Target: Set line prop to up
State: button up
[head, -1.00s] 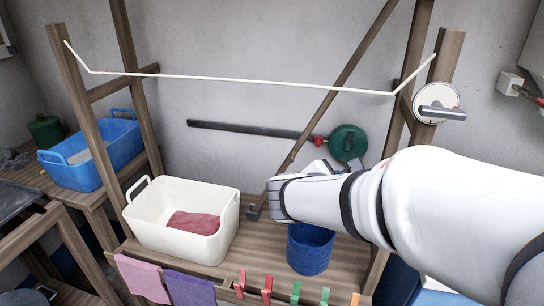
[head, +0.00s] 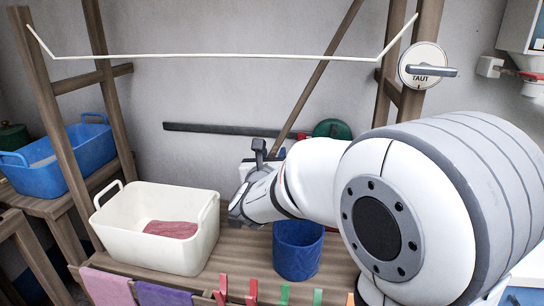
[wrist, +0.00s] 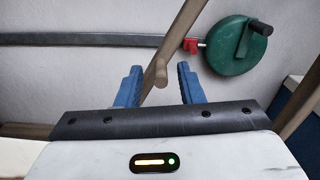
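The line prop (head: 322,70) is a brown wooden pole leaning diagonally against the wall side. Its upper end leaves the top of the head view and my arm hides its lower part. In the wrist view the pole (wrist: 181,32) runs down from the top, and a short round wooden peg (wrist: 156,73) sticks out towards the camera. My gripper (wrist: 159,86) is open, with its two blue fingers on either side of the peg and nothing held. In the head view my gripper (head: 272,154) is small and partly hidden near the pole.
A white line (head: 215,56) spans the frame posts. A round dial (head: 422,66) reading TAUT sits on the right post. A white tub (head: 150,245) with pink cloth and a dark blue bucket (head: 298,250) stand below. A green reel (wrist: 237,45) and dark bar (wrist: 80,39) are behind.

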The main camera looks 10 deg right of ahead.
jog(key=shift+w+d, duration=0.25)
jog(key=shift+w, duration=0.3)
grip_shut()
